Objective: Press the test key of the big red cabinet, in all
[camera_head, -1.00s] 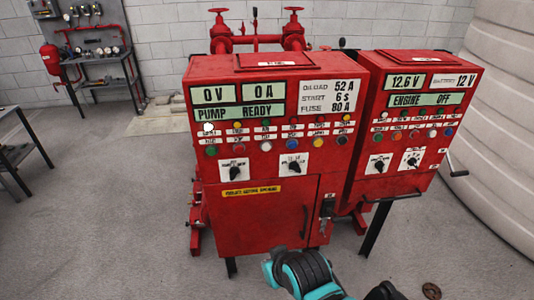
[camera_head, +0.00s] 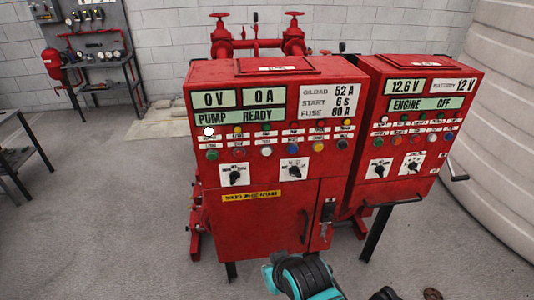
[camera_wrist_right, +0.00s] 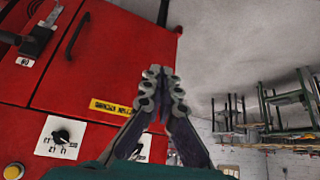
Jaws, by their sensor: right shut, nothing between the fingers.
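The big red cabinet (camera_head: 232,214) stands in the middle of the head view, its displays reading 0 V, 0 A and PUMP READY. Below them are two rows of small coloured lamps or buttons (camera_head: 266,152) with labels too small to read, so I cannot tell which is the test key. Two rotary switches (camera_head: 236,176) sit under these. My right gripper (camera_wrist_right: 160,72) shows in the right wrist view, shut and empty, in front of the cabinet's lower front, near the yellow label (camera_wrist_right: 110,106). A rotary switch (camera_wrist_right: 61,137) and yellow button (camera_wrist_right: 13,171) are at left there. My left gripper is not in view.
A smaller red cabinet (camera_head: 408,133) reading ENGINE OFF stands close at the right, with a crank handle on its side. Red pipework with two handwheels (camera_head: 294,28) rises behind. A dark table (camera_head: 18,135) is at the left edge. Grey floor is free at left.

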